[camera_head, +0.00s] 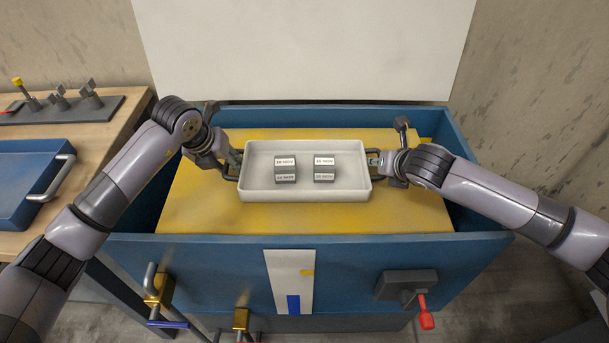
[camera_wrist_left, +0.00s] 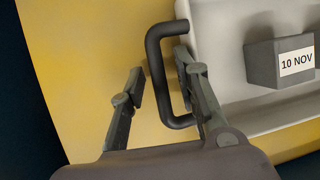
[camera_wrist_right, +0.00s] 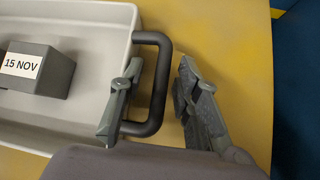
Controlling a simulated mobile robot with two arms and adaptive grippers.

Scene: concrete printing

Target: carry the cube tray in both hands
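The cube tray (camera_head: 258,193) is white and shallow and sits level over the yellow surface inside the blue box. It holds a left grey cube (camera_head: 285,170) and a right grey cube (camera_head: 324,170) with white date labels; the wrist views read 10 NOV on the left one (camera_wrist_left: 265,68) and 15 NOV on the right one (camera_wrist_right: 55,78). My left gripper (camera_wrist_left: 160,80) is open, its fingers on either side of the tray's dark left handle (camera_wrist_left: 155,70). My right gripper (camera_wrist_right: 158,80) is open, its fingers on either side of the right handle (camera_wrist_right: 163,60).
The blue box (camera_head: 210,260) has raised walls around the yellow surface (camera_head: 200,205). A red-handled lever (camera_head: 424,312) is on its front. A wooden bench (camera_head: 60,195) at left holds a blue tray (camera_head: 30,165). A pale panel (camera_head: 300,50) stands behind.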

